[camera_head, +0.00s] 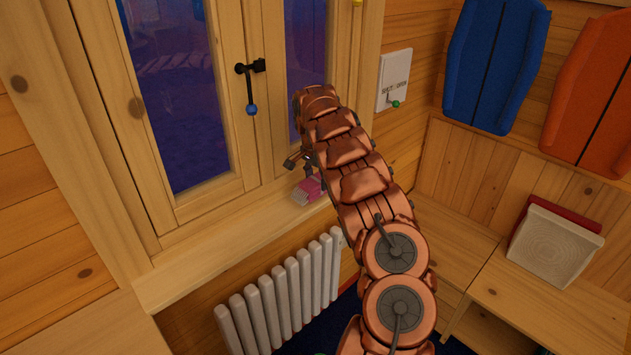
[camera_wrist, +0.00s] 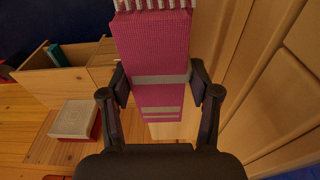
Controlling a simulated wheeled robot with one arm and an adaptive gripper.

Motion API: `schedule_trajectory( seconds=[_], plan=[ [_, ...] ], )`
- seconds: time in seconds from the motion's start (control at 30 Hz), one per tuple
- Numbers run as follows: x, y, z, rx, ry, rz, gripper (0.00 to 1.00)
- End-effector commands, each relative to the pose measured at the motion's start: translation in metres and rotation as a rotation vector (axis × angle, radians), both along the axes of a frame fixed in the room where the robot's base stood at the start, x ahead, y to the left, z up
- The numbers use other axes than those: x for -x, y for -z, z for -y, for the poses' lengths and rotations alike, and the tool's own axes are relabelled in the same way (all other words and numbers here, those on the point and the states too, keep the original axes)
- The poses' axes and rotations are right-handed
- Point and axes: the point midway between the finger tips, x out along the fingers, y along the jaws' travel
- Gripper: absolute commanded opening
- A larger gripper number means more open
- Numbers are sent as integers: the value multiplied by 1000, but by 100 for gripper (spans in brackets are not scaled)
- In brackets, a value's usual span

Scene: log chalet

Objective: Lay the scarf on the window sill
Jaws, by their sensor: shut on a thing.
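The scarf (camera_head: 309,191) is a pink folded bundle with pale stripes and a white fringe. In the wrist view the scarf (camera_wrist: 154,47) runs upright between the fingers of my gripper (camera_wrist: 160,88), which are shut on its sides. In the head view my gripper (camera_head: 303,163) is at the right part of the window, partly hidden by my arm. The window sill (camera_head: 215,259) is a pale wooden ledge under the window. The scarf appears over the sill's right part, fringe toward the room. I cannot tell whether it touches the sill.
A white radiator (camera_head: 285,297) stands below the sill. The window handle (camera_head: 251,90) sticks out above it. A wooden bench (camera_head: 455,240) and a white box-like thing (camera_head: 556,246) are at the right. The sill's left and middle are clear.

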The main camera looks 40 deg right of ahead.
Motion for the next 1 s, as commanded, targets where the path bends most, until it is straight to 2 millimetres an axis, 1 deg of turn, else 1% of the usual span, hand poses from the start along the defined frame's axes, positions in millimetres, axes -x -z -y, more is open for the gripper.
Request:
schedule_trajectory(
  seconds=[0.23, 0.5, 0.67, 0.7, 0.9, 1.0],
  plan=[
    [0, 15, -1, -1, -1, -1, 36],
    [0, 17, -1, -1, -1, -1, 36],
    [0, 22, -1, -1, 0, -2, 36],
    [0, 20, 0, -1, 0, -1, 64],
    [0, 20, 0, 0, 0, -1, 85],
    [0, 20, 0, -1, -1, -1, 87]
  ],
)
